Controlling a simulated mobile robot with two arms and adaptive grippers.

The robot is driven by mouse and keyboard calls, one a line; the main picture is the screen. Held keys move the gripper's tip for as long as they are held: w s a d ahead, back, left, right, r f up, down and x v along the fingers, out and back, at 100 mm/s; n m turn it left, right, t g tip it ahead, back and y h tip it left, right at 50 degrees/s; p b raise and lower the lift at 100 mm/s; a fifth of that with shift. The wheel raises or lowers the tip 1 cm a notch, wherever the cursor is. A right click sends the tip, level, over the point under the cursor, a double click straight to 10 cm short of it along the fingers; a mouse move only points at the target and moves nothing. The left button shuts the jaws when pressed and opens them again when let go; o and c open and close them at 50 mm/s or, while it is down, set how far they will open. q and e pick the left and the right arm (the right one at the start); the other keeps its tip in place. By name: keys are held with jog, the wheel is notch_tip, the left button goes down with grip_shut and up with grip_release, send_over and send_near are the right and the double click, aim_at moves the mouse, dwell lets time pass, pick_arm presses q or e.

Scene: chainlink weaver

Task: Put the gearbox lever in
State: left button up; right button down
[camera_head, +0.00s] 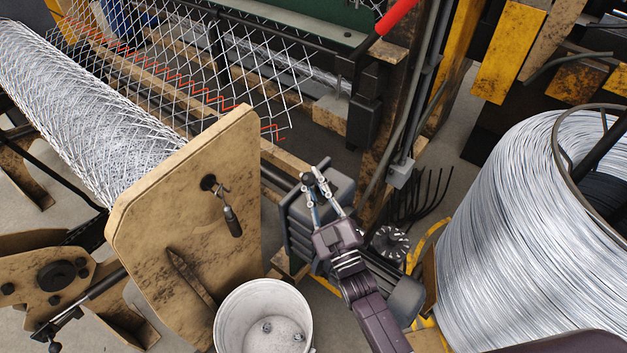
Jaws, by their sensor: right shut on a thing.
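My right gripper (319,187) reaches up from the bottom middle, in front of the grey ribbed gearbox housing (298,226). Its two fingers close on a small dark piece (319,170), which looks like the gearbox lever. The fingers cover much of that piece, and I cannot tell how far in or out it stands. My left gripper is not in view.
A tan, stained end plate (185,190) stands left of my gripper, beside a roll of mesh (85,105). A white bucket (230,320) is below. A large wire coil (530,230) fills the right. A red-gripped handle (396,15) slants above.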

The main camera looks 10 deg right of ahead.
jog(key=c, duration=1.9)
grip_release()
jog(key=shift+s+a+r, duration=0.15)
jog(key=shift+a+r, duration=0.05)
jog(key=shift+a, duration=0.05)
jog(key=shift+d+f, duration=0.1)
jog(key=shift+f, duration=0.05)
jog(key=v, duration=1.2)
